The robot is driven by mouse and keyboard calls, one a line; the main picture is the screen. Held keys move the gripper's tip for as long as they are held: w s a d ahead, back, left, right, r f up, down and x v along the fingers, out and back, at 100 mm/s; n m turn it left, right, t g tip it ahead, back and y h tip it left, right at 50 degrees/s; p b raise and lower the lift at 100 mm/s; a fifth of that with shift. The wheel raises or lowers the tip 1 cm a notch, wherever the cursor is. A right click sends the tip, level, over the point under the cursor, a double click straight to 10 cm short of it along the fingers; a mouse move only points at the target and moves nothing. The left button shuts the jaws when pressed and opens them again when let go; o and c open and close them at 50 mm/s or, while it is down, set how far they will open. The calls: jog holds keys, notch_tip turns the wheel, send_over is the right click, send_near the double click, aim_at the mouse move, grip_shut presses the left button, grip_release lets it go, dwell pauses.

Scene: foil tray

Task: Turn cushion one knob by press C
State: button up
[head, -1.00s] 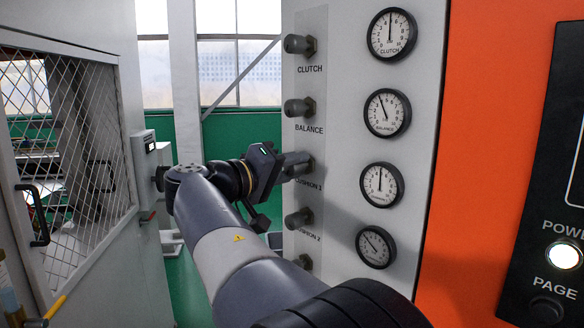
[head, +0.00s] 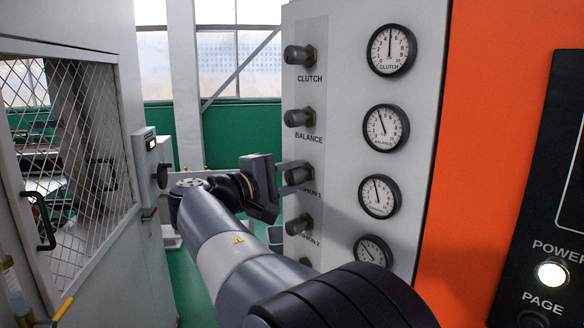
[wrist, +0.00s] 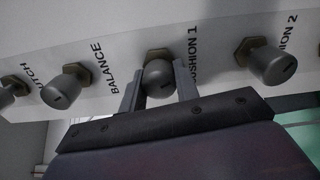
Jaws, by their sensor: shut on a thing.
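The grey cushion 1 knob (head: 298,177) is third down in the column of knobs on the pale panel. In the wrist view the knob (wrist: 158,78) sits between the two fingers of my gripper (wrist: 158,88). My gripper (head: 293,174) is shut on it, one finger on each side. The cushion 1 gauge (head: 380,197) is to the right of the knob. Its needle points up and slightly left. In the head view the fingers partly hide the knob.
The balance knob (head: 299,117) is above and the cushion 2 knob (head: 299,224) below, both close to the fingers. The clutch knob (head: 299,55) is at the top. A mesh-windowed cabinet door (head: 110,225) stands at the left.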

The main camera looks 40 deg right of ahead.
jog(key=shift+n+p, duration=1.2)
jog(key=shift+n, duration=0.7)
jog(key=shift+f, duration=0.15)
jog(key=o, duration=1)
jog(key=a+b, duration=0.2)
jog(key=a, duration=0.9)
jog(key=shift+s+b, duration=0.15)
jog(key=shift+b, duration=0.15)
jog(key=shift+d, duration=0.1)
dwell(0.4)
